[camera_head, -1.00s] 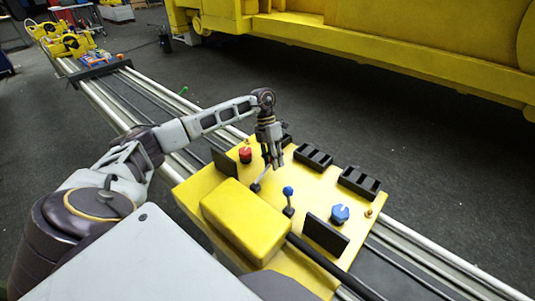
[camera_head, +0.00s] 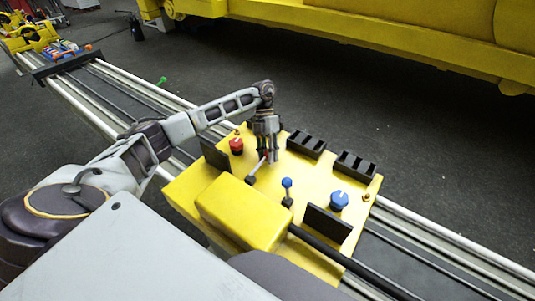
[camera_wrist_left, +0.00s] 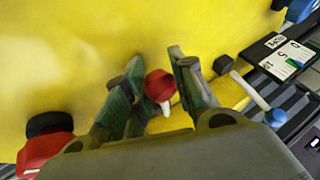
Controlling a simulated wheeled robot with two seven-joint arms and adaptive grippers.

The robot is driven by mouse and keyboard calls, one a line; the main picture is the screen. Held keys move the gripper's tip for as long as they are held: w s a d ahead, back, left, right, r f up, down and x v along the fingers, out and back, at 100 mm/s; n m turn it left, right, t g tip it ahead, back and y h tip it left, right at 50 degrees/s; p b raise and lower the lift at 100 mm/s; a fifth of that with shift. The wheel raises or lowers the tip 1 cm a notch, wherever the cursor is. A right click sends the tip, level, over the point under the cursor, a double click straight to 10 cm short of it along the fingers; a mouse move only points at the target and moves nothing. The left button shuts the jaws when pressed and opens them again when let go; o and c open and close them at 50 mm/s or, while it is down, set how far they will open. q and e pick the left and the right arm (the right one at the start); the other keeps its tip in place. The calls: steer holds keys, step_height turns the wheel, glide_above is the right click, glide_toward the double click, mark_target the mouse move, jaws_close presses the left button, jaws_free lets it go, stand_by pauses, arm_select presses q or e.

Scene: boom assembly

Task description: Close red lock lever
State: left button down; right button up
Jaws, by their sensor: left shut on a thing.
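The red lock lever is a pale rod (camera_head: 257,167) with a red ball end (camera_wrist_left: 160,86). It leans toward the far side of the yellow panel (camera_head: 305,177). My left gripper (camera_head: 269,158) points down over the panel with its fingers around the ball end. In the left wrist view, the ball sits between the two green-padded fingers (camera_wrist_left: 158,92). The fingers mostly hide the ball in the head view. A similar lever with a blue ball (camera_head: 287,183) stands nearer the blue knob. My right gripper is not in view.
A red knob (camera_head: 236,146) is left of the gripper and a blue knob (camera_head: 338,200) is to the right. Black slotted blocks (camera_head: 306,143) line the far edge. A raised yellow box (camera_head: 245,210) is on the near side. Rails (camera_head: 450,245) run under the panel.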

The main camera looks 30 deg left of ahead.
arm_select(q)
steer(key=shift+d, duration=0.1)
stand_by(0.4)
steer(key=c, duration=1.1)
jaws_free()
steer(key=shift+d, duration=0.1)
steer(key=shift+c, duration=0.2)
steer(key=v, duration=1.2)
steer(key=shift+w+f, duration=0.1)
